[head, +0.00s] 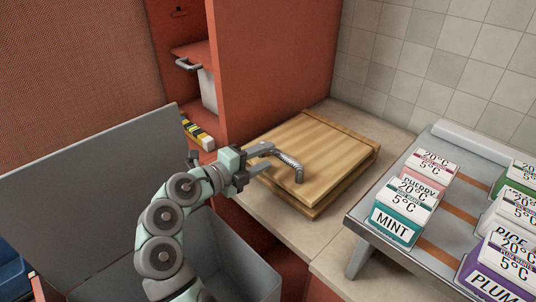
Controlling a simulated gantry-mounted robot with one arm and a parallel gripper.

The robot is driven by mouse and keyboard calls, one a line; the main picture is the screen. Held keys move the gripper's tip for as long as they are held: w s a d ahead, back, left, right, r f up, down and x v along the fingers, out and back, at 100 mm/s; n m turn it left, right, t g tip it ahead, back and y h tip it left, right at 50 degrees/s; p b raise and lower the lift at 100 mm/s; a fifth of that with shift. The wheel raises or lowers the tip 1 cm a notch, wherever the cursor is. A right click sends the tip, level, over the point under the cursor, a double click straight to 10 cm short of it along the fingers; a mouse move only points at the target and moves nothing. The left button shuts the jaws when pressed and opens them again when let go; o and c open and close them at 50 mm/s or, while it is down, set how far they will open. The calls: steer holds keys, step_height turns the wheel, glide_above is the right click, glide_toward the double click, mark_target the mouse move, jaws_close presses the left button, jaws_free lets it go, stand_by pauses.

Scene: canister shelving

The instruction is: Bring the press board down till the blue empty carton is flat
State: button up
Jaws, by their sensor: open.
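The press board (325,150) is a light wooden board lying almost level over a wooden base (318,211) on the counter, in the head view. A grey bar handle (291,164) stands on its top. My gripper (268,157) is open at the left edge of the board, its fingers pointing at the handle. The fingertips are close to the handle; I cannot tell whether they touch it. I cannot make out a blue carton; the space under the board is mostly hidden.
A grey rack (362,262) with several labelled cartons, including a teal MINT one (395,220), stands at the right. An open grey bin (243,262) is below my arm. A red cabinet (270,65) rises behind the board. A blue object (12,277) shows at the lower left edge.

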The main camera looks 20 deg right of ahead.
steer(key=p+v, duration=0.1)
steer(key=v, duration=0.8)
steer(key=shift+f, duration=0.1)
